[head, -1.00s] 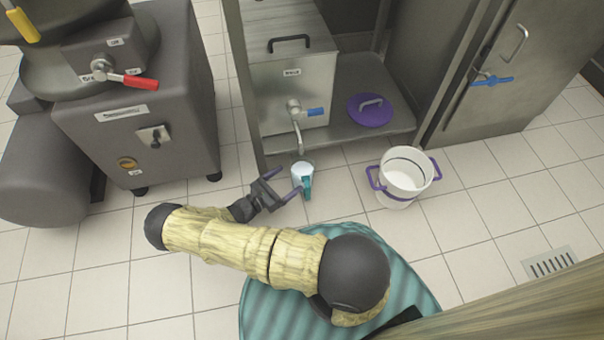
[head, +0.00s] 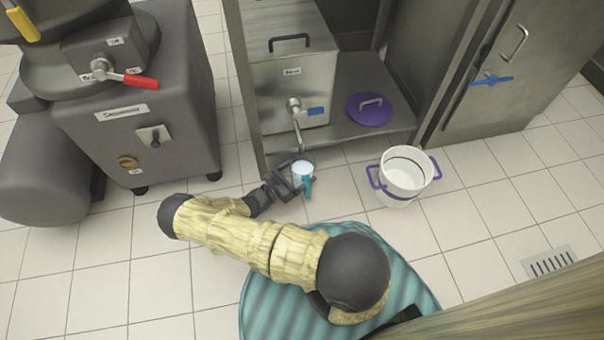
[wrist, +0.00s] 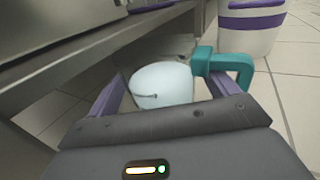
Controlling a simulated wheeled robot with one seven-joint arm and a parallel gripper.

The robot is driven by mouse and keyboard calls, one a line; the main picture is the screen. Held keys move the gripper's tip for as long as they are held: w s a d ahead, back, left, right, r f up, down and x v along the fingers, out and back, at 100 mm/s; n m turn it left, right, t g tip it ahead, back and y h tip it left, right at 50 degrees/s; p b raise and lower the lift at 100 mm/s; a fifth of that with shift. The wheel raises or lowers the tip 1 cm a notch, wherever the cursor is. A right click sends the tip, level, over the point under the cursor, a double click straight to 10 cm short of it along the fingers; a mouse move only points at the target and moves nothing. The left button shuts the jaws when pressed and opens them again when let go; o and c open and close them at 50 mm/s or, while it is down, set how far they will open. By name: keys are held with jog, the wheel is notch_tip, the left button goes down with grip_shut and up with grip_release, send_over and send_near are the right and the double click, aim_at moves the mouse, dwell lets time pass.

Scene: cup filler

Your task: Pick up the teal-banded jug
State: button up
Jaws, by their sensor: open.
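The teal-banded jug (head: 301,169) is a small pale cup with a teal handle. In the head view it is below the metal tank's spout, in front of the low shelf. My gripper (head: 296,182) is open at the jug, its fingers reaching either side of it. In the wrist view the jug's pale body (wrist: 162,86) lies between the purple fingers (wrist: 165,95), and its teal handle (wrist: 232,65) sticks out to the right past the right finger. What the jug stands on is hidden, and I cannot tell whether the fingers touch it.
A white bucket with purple handles (head: 404,172) stands on the floor to the right. A metal tank with a blue-levered tap (head: 290,85) and a purple lid (head: 370,109) are on the shelf. A grey machine with a red lever (head: 140,130) stands left. Tiled floor is clear between.

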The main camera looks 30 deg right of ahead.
aim_at(298, 166)
dwell(0.3)
jog(key=c, duration=1.1)
jog(key=shift+r, duration=0.25)
jog(key=shift+r+p, duration=0.6)
jog(key=shift+p, duration=0.15)
notch_tip(298, 166, up, 3)
jog(key=p, duration=0.2)
jog(key=shift+f+p, duration=0.15)
jog(key=shift+p, duration=0.15)
jog(key=shift+s+a+f+b, duration=0.15)
jog(key=shift+s+a+b, duration=0.45)
jog(key=shift+a, duration=2.35)
jog(key=shift+s+a+f+b, duration=0.1)
jog(key=shift+s+a+b, duration=0.4)
jog(key=shift+a, duration=2.5)
jog(key=shift+s+a+f+b, duration=0.15)
jog(key=shift+s+a+b, duration=0.45)
jog(key=shift+a, duration=2.35)
